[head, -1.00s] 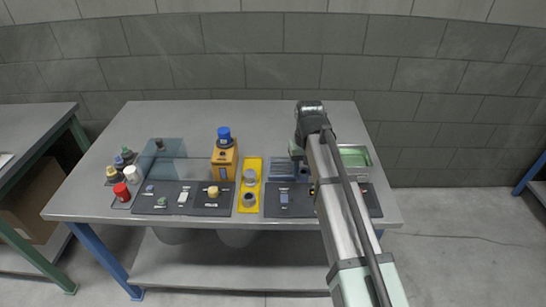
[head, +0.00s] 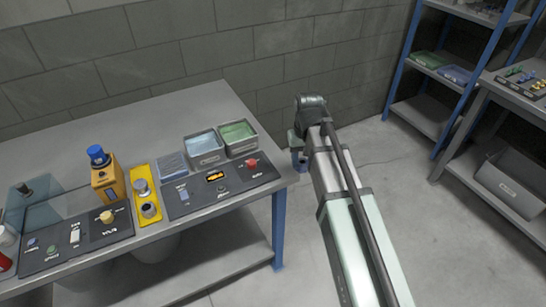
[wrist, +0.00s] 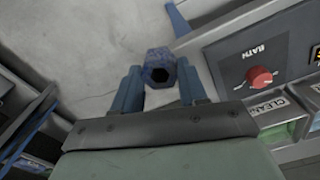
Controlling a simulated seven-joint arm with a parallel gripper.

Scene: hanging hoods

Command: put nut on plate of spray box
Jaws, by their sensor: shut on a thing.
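My gripper (wrist: 160,82) is shut on a dark blue hexagonal nut (wrist: 160,55) with a dark hole, held between its two blue fingers. In the head view my gripper (head: 298,152) hangs just off the right end of the bench, with floor below it; the nut cannot be made out there. A see-through bluish box (head: 45,206) at the far left of the bench may be the spray box.
The bench (head: 150,115) carries an orange bottle with a blue cap (head: 107,184), a yellow plate (head: 146,193), a grey-blue tray (head: 204,145), a green-filled tray (head: 238,135) and a panel with a red knob (head: 252,162). A shelf rack (head: 425,110) stands right, beyond open floor.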

